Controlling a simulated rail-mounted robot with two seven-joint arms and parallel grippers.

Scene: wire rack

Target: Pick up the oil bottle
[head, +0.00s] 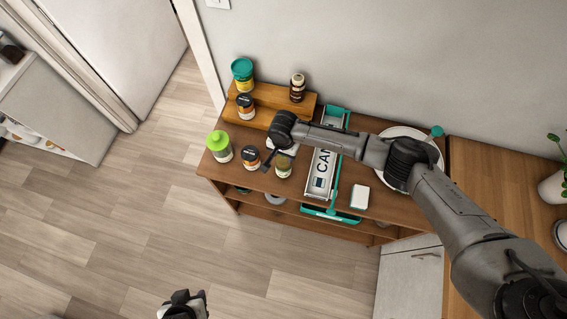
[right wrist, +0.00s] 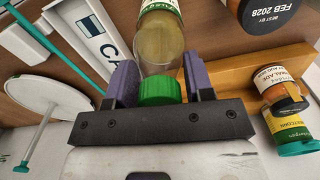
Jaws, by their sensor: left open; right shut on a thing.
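The oil bottle, clear with yellow-green contents and a green cap, stands at the front of the brown shelf top in the head view (head: 284,166). In the right wrist view the bottle (right wrist: 160,50) has its capped end between the two purple finger pads. My right gripper (right wrist: 158,88) is shut on it; in the head view the right arm's wrist hides the bottle's upper part and most of the gripper (head: 287,146). My left gripper (head: 186,302) is open and empty at the bottom edge of the head view, over the floor, far from the bottle.
A black-lidded jar (head: 251,155) and a lime-lidded container (head: 219,145) stand left of the bottle. A wooden riser (head: 270,100) behind holds a teal-lidded jar (head: 243,73) and a dark bottle (head: 298,89).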

